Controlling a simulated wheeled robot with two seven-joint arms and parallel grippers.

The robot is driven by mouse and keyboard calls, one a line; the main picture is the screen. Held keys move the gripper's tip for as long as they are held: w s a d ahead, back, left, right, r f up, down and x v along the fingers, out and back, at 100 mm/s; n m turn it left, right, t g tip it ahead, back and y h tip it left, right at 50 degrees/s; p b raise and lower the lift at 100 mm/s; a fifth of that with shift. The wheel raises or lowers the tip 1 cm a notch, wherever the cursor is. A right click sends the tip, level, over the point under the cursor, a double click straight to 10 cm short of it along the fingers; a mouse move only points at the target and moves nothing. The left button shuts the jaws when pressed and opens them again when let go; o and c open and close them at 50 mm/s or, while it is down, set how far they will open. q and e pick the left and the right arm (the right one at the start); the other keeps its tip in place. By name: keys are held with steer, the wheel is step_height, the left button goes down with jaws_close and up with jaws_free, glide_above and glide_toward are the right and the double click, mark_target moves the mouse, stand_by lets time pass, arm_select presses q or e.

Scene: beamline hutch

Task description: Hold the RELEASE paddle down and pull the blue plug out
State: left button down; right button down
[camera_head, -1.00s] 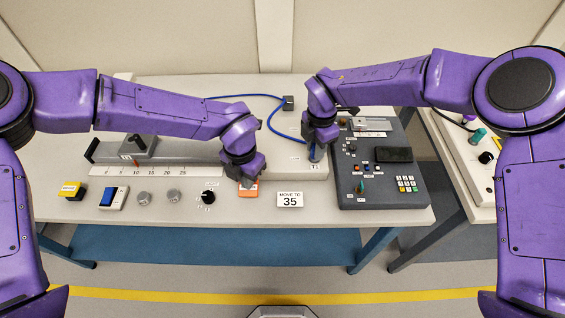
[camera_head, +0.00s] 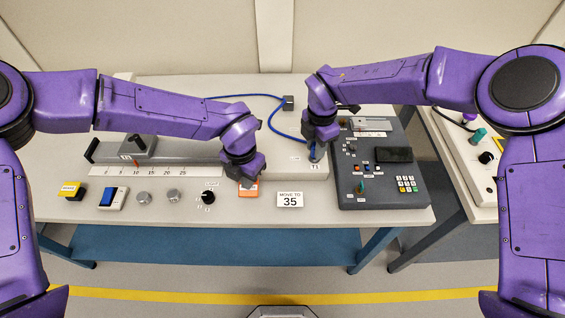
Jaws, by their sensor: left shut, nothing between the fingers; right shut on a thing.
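The orange RELEASE paddle (camera_head: 250,190) is near the front of the table, left of the MOVE TO 35 sign. My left gripper (camera_head: 246,182) is shut and empty, pointing down onto the paddle and covering its upper part. The blue plug (camera_head: 317,147) stands at the right end of the white raised box (camera_head: 300,171). My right gripper (camera_head: 319,142) is shut on the plug from above and hides most of it. A blue cable (camera_head: 275,119) runs back from there to a small dark block. I cannot tell whether the plug is still seated.
A dark control panel (camera_head: 385,190) with knobs and a keypad is right of the plug. A slider rail (camera_head: 185,155) with a scale lies left. Buttons and knobs (camera_head: 145,198) line the front left. The MOVE TO 35 sign (camera_head: 290,199) stands close to the paddle.

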steer(key=shift+r, duration=2.75)
arm_select(q)
steer(key=shift+r, duration=3.55)
step_height(320, 180, up, 12)
